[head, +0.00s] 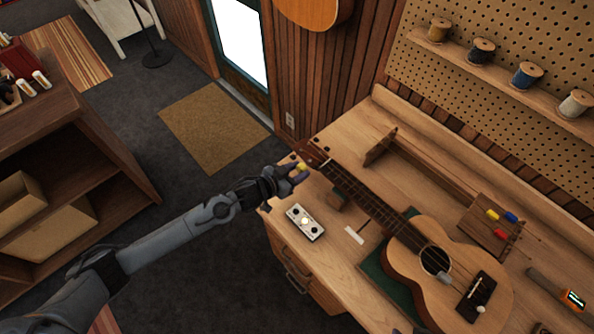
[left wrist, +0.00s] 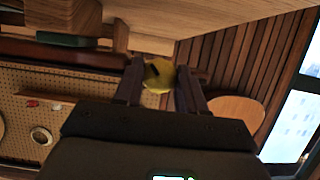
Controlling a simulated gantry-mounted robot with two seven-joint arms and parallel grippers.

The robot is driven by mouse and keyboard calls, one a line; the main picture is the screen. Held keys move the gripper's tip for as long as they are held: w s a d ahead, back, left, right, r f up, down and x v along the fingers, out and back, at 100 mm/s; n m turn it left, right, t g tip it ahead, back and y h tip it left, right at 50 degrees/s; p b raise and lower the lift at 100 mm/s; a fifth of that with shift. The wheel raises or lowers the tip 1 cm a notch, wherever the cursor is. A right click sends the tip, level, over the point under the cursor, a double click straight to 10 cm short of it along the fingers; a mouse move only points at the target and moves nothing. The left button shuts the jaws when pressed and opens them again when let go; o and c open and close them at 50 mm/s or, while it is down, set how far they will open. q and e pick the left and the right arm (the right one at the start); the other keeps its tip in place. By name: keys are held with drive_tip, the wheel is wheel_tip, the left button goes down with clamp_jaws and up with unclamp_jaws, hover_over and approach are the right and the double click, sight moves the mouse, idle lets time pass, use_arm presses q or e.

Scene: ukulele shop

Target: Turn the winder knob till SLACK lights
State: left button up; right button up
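The ukulele (head: 440,262) lies on the workbench with its neck pointing to the upper left. At its headstock (head: 312,152) my left gripper (head: 297,173) is on a yellow winder knob (head: 302,167). In the left wrist view the yellow knob (left wrist: 158,76), with a dark slot-like mark, fills the gap between my two fingers (left wrist: 160,85). A small pale indicator box (head: 305,223) on the bench's left end has a row of three round lamps; the middle one looks bright, the outer two dark. Its lettering is too small to read. My right gripper is not in view.
A dark block (head: 339,197) sits beside the neck and a white strip (head: 354,236) lies near it. A wooden rack (head: 487,226) with coloured pieces stands behind the body. Spools (head: 527,75) line the pegboard shelf.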

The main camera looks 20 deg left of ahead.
use_arm(q)
drive_tip(key=shift+c, duration=1.3)
